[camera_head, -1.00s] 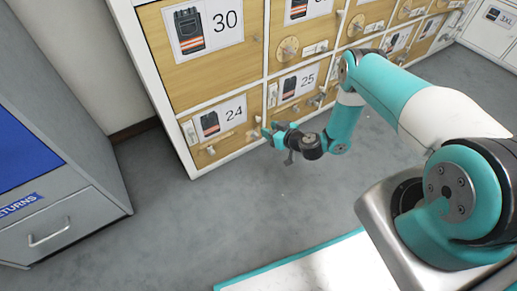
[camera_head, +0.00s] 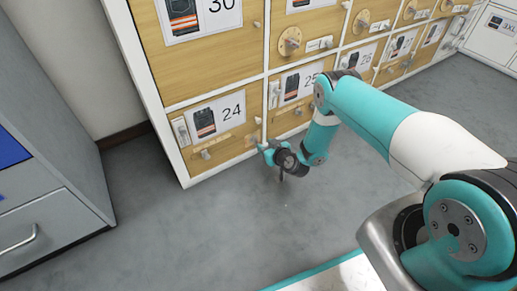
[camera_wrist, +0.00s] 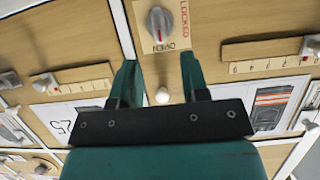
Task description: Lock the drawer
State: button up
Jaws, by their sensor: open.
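Drawer 24 (camera_head: 225,138) is at the lower left of the cabinet in the head view and looks flush with its neighbours. My gripper (camera_head: 262,147) is at its lower right corner. In the wrist view, which shows the cabinet upside down, my gripper (camera_wrist: 157,68) is open, with two teal fingers apart and nothing between them held. A grey lock knob (camera_wrist: 159,22) with a red mark sits beyond the fingertips, on a plate (camera_wrist: 176,45) lettered LOCKED and OPEN. I cannot tell surely which word its mark faces. A small white round knob (camera_wrist: 162,96) shows between the fingers.
Drawer 25 (camera_head: 297,110) is right of drawer 24, across a white divider. Drawer 30 (camera_head: 200,60) is above it. Scale strips and handles (camera_wrist: 270,56) stick out from the fronts. A grey returns cabinet (camera_head: 50,190) stands at the left. The floor (camera_head: 200,230) in front is clear.

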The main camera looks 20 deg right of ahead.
aim_at(258, 141)
jog(key=b+x, duration=0.2)
jog(key=x, duration=0.3)
jog(key=shift+s+f, duration=0.1)
jog(key=shift+w+a+f+b, duration=0.1)
jog(key=shift+w+a+b, duration=0.05)
jog(key=shift+w+b, duration=0.4)
grip_shut()
